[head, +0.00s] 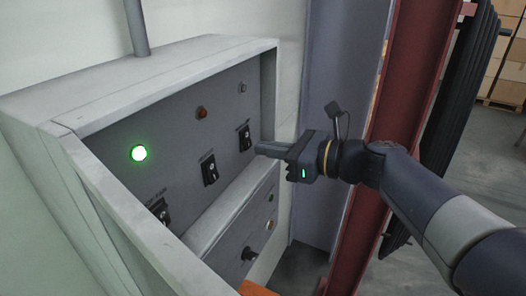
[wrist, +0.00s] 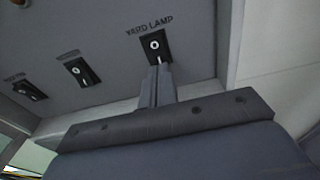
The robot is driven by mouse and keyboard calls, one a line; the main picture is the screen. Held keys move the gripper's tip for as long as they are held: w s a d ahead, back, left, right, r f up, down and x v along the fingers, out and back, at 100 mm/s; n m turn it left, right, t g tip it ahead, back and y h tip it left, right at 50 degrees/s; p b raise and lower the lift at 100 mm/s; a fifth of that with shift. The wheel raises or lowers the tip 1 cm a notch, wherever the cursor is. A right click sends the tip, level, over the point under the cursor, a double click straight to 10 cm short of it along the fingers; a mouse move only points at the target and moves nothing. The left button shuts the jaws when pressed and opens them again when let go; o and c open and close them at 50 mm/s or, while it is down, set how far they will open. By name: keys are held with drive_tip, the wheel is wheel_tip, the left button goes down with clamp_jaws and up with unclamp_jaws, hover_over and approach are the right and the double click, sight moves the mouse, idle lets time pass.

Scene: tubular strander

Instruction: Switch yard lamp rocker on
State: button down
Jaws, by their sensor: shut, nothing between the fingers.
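The yard lamp rocker (wrist: 156,46) is a black switch with white marks under the label YARD LAMP in the wrist view. In the head view the yard lamp rocker (head: 244,137) is the rightmost of three rockers on the grey panel (head: 185,130). The lamp above it (head: 242,88) looks unlit. My gripper (head: 259,149) is shut and empty, its fingertips just in front of the panel, slightly below and right of the rocker. In the wrist view my fingertips (wrist: 157,68) overlap the rocker's lower edge; I cannot tell whether they touch it.
A middle rocker (head: 209,169) and a left rocker (head: 159,211) share the panel. A green lamp (head: 139,153) is lit; an amber lamp (head: 202,113) looks dark. The raised enclosure rim (head: 140,70) surrounds the panel. A red steel column (head: 400,110) stands behind my arm.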

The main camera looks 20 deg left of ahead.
drive_tip(key=shift+a+f, duration=0.1)
drive_tip(key=shift+a, duration=0.65)
drive_tip(key=shift+a+f+y+b, duration=0.15)
drive_tip(key=shift+f+y+b, duration=0.2)
drive_tip(key=shift+b, duration=0.7)
drive_tip(key=shift+r, duration=0.25)
drive_tip(key=shift+w, duration=0.1)
